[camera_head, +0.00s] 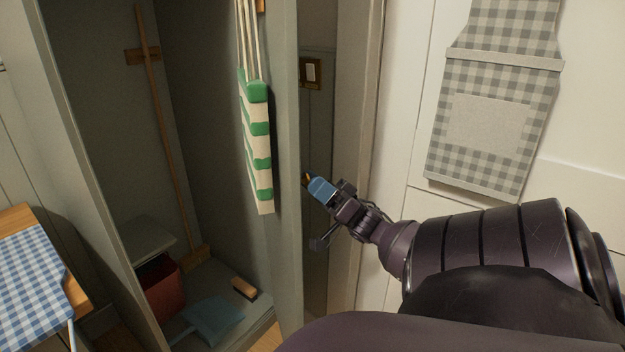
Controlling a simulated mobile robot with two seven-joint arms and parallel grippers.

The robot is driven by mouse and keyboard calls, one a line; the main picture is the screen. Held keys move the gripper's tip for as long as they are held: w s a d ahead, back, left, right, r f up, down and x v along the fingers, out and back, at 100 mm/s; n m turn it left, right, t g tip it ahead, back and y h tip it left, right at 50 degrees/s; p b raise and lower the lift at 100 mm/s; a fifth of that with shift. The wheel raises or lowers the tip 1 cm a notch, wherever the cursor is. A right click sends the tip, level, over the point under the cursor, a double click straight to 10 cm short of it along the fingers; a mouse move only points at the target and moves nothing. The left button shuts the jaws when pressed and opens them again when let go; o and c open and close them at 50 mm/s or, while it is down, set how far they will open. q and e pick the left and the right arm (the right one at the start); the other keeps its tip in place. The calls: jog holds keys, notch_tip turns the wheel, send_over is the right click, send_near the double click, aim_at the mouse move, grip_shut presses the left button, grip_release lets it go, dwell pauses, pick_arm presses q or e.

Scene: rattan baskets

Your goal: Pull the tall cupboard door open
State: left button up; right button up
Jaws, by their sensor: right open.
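The tall cupboard (58,110) stands open on the left, with its inside in plain view. A grey-green upright panel (288,130), which looks like the tall door, shows nearly edge-on to the right of the opening. A green-and-cream striped bag (256,150) hangs on its left side. My right gripper (308,181) has blue fingers and is open, just right of the panel's edge and about level with the bag's lower part. I cannot tell whether the fingers touch the panel. No handle shows clearly. My left gripper is not in view.
Inside the cupboard are a broom (168,120), a red bin (160,288), a blue dustpan (213,318) and a brush (244,288). A checked apron (492,110) hangs on the right. A wooden table (15,218) with blue checked cloth is at left.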

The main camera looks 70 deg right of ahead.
jog(key=shift+w+a+r, duration=0.15)
jog(key=shift+w+r, duration=0.1)
